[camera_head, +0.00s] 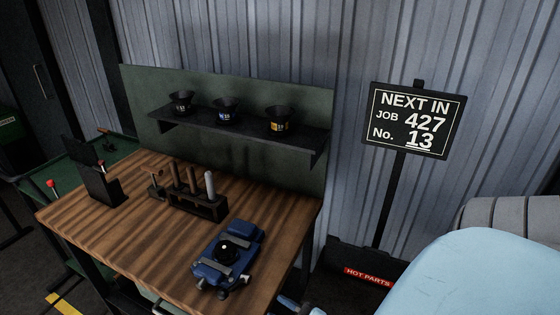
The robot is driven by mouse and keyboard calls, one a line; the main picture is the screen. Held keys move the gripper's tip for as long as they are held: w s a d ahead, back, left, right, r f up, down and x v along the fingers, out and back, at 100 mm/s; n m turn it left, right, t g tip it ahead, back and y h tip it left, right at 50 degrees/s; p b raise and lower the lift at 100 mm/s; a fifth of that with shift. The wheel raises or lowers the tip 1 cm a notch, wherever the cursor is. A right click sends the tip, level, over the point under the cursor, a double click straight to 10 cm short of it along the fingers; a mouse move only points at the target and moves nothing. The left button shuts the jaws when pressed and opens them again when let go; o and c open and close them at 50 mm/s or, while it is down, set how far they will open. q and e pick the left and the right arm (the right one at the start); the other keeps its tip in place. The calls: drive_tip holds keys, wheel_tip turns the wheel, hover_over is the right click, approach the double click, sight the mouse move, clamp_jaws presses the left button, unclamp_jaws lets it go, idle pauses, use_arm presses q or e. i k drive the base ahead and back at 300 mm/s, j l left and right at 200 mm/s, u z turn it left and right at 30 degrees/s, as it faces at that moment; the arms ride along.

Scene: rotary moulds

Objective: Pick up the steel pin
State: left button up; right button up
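A pale grey rod with a rounded top, which looks like the steel pin (210,185), stands upright in the right end of a dark rack (187,203) on the wooden bench. Brown rods (193,181) stand beside it to the left in the same rack. The pin's lower end is hidden in the rack. Neither of my grippers can be made out in the head view, and nothing is touching the pin.
A blue vise-like device (228,257) sits on the wooden bench (120,237) in front of the rack. A black box (101,187) stands at left. A shelf (240,128) with three dark cups overhangs behind. A large pale blue form (490,275) fills the lower right.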

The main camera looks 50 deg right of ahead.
sight(212, 197)
drive_tip(key=i+j, duration=0.15)
drive_tip(key=j, duration=0.2)
drive_tip(key=i+j, duration=0.1)
drive_tip(key=j, duration=0.3)
drive_tip(key=i+j, duration=0.15)
drive_tip(key=j, duration=0.2)
